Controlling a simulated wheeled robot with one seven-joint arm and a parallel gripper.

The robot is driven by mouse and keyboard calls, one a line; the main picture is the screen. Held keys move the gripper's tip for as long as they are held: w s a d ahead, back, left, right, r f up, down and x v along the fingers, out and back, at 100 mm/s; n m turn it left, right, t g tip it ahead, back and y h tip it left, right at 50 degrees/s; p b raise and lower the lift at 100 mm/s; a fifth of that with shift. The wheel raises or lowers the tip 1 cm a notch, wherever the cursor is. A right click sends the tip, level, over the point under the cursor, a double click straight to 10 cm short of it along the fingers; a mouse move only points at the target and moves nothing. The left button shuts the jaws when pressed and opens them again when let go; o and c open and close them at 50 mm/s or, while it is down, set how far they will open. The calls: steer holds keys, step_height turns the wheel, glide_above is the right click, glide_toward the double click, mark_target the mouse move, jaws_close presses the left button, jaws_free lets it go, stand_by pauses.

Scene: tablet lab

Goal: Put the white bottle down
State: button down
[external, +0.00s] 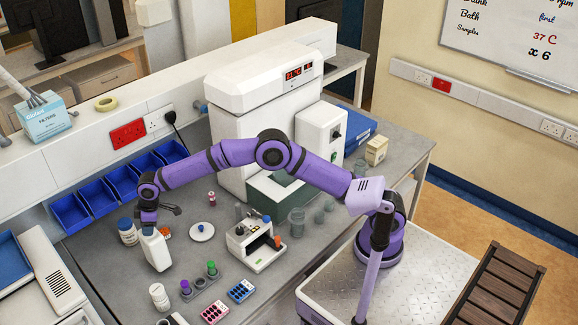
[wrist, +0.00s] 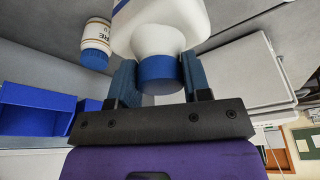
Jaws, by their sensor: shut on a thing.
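The white bottle (external: 155,252) is a flat-sided bottle with a blue cap. It hangs below my gripper (external: 149,218) at the left of the bench, roughly upright. In the wrist view, my gripper (wrist: 158,78) has its two fingers shut on the neck and blue cap of the white bottle (wrist: 165,40). The bottle's body runs out of the top of that view. Its base is low over the grey bench top (external: 110,275); I cannot tell whether it touches.
A round white jar with a blue cap (external: 128,234) stands close behind the bottle and shows in the wrist view (wrist: 96,42). A small white bottle (external: 159,297) stands in front. Blue bins (external: 70,213) line the wall. Tube racks (external: 214,312) and a bench instrument (external: 256,247) are right.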

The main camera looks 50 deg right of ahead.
steer(key=shift+f, duration=0.8)
steer(key=c, duration=0.6)
jaws_free()
steer(key=shift+f, duration=0.15)
steer(key=shift+o, duration=0.2)
steer(key=v, duration=1.2)
steer(key=shift+w, duration=0.1)
